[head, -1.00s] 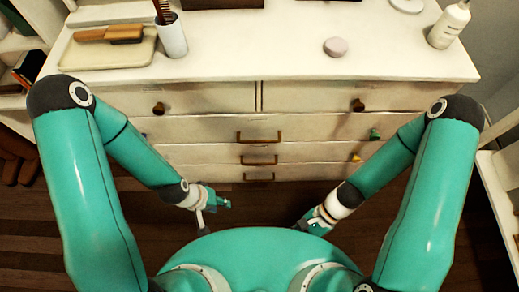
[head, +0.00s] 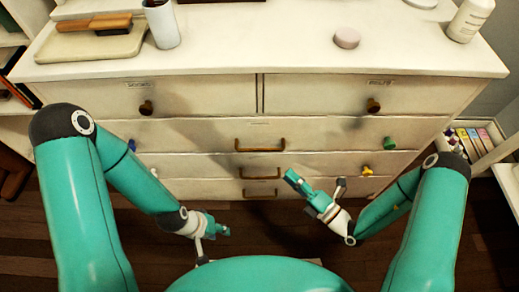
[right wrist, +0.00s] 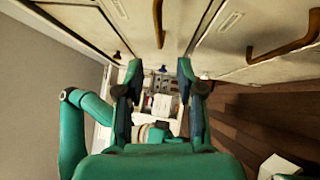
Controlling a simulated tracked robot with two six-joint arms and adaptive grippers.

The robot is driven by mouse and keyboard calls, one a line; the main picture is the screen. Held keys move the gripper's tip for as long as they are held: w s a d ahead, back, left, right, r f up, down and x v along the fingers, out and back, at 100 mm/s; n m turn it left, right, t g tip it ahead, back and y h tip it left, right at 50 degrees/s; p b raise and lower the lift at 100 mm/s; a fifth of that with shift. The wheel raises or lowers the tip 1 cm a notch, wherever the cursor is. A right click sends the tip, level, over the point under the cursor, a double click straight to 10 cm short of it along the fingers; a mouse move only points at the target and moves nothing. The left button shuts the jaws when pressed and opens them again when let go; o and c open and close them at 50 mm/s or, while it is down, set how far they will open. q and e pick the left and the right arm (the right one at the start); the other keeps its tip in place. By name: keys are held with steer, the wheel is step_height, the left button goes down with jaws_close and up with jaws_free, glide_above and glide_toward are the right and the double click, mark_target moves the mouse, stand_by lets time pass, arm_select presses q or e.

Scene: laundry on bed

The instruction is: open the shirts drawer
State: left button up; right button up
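The white dresser (head: 200,133) stands in front of me with all its drawers closed. Its top row has a left drawer (head: 205,95) and a right drawer (head: 330,95) with round knobs. Wide drawers below have brown bar handles, the uppermost handle (head: 259,146) among them. Small labels show, but I cannot read them. My right gripper (head: 316,180) is open and empty in front of the lower drawers, apart from the handles; its spread fingers show in the right wrist view (right wrist: 158,75). My left gripper (head: 212,243) appears open and empty, low before the dresser.
A tray with a brush (head: 100,23), a cup (head: 161,25), a pink round item (head: 347,38) and a white bottle (head: 470,18) stand on the dresser top. Coloured knobs, one green (head: 390,143) and one yellow (head: 366,170), sit on the drawer fronts. Shelves flank both sides.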

mark_target(261, 149)
arm_select(q)
steer(key=shift+f, duration=0.3)
arm_select(e)
steer(key=x, duration=1.2)
steer(key=shift+w+a+r, duration=0.1)
steer(key=shift+w+a, duration=0.1)
steer(key=shift+a, duration=0.05)
jaws_close()
